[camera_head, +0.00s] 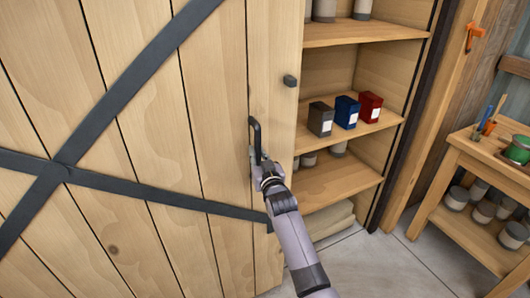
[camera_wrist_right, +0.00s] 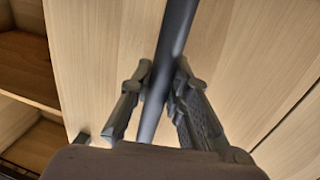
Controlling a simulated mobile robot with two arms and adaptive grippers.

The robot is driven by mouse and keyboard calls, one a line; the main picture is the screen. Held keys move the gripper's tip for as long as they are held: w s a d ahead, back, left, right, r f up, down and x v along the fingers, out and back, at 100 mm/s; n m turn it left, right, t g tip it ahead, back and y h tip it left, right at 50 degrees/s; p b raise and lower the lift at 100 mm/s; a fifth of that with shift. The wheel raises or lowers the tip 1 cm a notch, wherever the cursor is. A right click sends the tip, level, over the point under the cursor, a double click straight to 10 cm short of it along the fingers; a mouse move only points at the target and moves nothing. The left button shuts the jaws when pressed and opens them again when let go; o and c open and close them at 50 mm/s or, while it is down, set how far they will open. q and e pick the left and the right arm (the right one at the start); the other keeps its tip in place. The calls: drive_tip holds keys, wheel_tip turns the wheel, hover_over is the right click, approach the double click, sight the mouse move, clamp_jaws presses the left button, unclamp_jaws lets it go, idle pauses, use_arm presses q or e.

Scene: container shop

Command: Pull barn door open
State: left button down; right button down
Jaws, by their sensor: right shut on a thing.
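The barn door (camera_head: 150,120) is made of pale wooden planks with dark crossing straps and fills the left of the head view. Its dark bar handle (camera_head: 256,138) is upright near the door's right edge. My right gripper (camera_head: 262,165) is at the lower part of this handle. In the right wrist view my gripper (camera_wrist_right: 160,90) has its fingers on both sides of the dark handle bar (camera_wrist_right: 176,30), closed on it. The door's plank face (camera_wrist_right: 245,50) lies behind. My left gripper is not in view.
Right of the door edge, an open shelf (camera_head: 335,183) shows, with a grey box (camera_head: 321,119), a blue box (camera_head: 346,112) and a red box (camera_head: 370,107). A wooden workbench (camera_head: 470,158) with cans stands at the right. Grey floor (camera_head: 385,262) is clear in front.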

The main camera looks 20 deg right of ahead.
drive_tip(key=shift+a+r, duration=0.1)
drive_tip(key=shift+r, duration=0.2)
drive_tip(key=shift+d, duration=0.35)
drive_tip(key=shift+d+f+h, duration=0.15)
drive_tip(key=shift+d+h, duration=0.25)
drive_tip(key=shift+d, duration=0.1)
drive_tip(key=c, duration=1.8)
unclamp_jaws()
drive_tip(key=shift+w+f, duration=0.1)
drive_tip(key=o, duration=0.3)
drive_tip(key=shift+a, duration=0.35)
drive_tip(key=shift+s+a+f, duration=0.15)
drive_tip(key=shift+s, duration=0.35)
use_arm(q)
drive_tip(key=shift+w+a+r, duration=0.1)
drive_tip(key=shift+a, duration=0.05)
use_arm(e)
drive_tip(key=s, duration=0.7)
drive_tip(key=s+a, duration=0.1)
drive_tip(key=s, duration=0.3)
drive_tip(key=shift+a, duration=0.1)
